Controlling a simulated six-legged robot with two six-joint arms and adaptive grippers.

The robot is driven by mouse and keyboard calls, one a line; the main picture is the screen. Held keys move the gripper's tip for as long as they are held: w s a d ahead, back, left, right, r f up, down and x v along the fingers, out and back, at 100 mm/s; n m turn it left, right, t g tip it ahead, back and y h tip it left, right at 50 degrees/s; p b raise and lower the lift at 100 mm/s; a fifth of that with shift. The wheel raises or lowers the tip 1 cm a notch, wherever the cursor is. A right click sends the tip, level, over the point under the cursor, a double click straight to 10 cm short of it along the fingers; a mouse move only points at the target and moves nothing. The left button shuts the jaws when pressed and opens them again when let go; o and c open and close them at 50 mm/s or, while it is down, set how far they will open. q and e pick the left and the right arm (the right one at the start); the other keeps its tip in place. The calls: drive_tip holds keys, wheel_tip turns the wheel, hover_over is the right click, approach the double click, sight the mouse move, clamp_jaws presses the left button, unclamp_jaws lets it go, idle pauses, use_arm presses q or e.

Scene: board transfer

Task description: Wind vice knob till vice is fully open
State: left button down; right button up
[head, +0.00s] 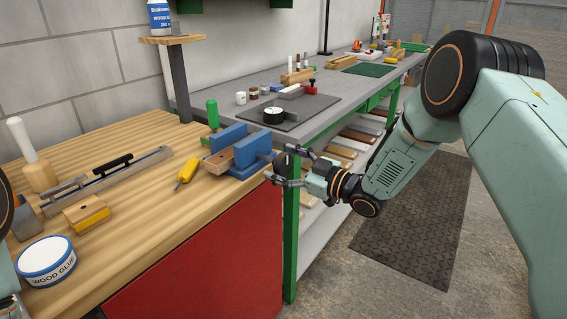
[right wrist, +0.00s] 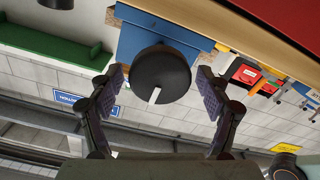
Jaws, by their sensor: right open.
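The blue vice (head: 252,148) sits at the right edge of the wooden bench, with a pale wooden block (head: 219,161) at its jaws. I cannot tell how wide the jaws stand. Its round black knob (head: 281,161) faces right, over the bench edge. In the right wrist view the knob (right wrist: 160,75) shows face-on, with a white mark pointing down in the picture and blue vice body behind. My right gripper (head: 287,166) is open, its fingers on either side of the knob; in the right wrist view (right wrist: 158,92) gaps show on both sides. My left gripper is not in view.
A yellow-handled tool (head: 187,172) lies left of the vice and a green-handled one (head: 212,114) stands behind it. A glue tin (head: 46,259) and a yellow-wood block (head: 86,213) are at the left. A grey bench (head: 330,92) runs behind. The floor beside the red cabinet (head: 205,270) is clear.

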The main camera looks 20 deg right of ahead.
drive_tip(key=shift+s, duration=0.1)
drive_tip(key=v, duration=1.2)
idle(0.4)
drive_tip(key=shift+x, duration=6.1)
drive_tip(key=shift+d, duration=0.1)
